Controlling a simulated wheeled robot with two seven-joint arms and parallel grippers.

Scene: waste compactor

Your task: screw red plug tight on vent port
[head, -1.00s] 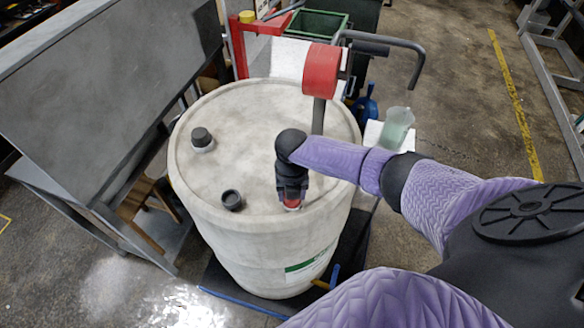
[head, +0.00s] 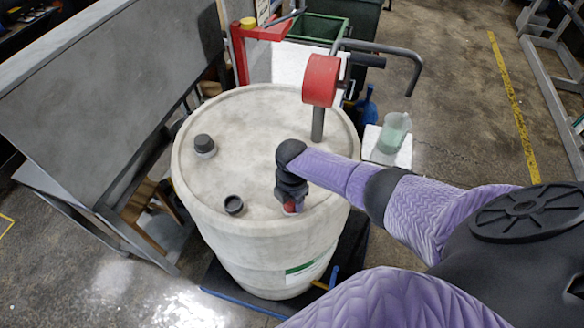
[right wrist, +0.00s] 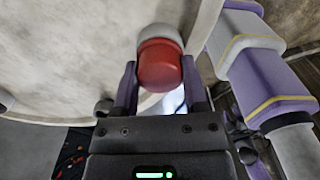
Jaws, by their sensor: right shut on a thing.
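The red plug (right wrist: 160,66) sits between the two fingers of my right gripper (right wrist: 160,85) in the right wrist view. A pale collar, the vent port (right wrist: 162,33), shows right behind it on the drum top. In the head view my right gripper (head: 291,205) points down at the front right of the white drum's top (head: 240,150), and a bit of red shows at its tip. The gripper is shut on the red plug. Whether the plug is fully seated cannot be told. My left gripper is not in view.
A black-capped port (head: 204,145) and a small black cup-like cap (head: 234,205) stand on the drum top. A red cylinder on a grey post (head: 320,82) rises behind my arm. A clear jug (head: 394,132) stands at the right. A grey panel (head: 90,90) flanks the drum's left.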

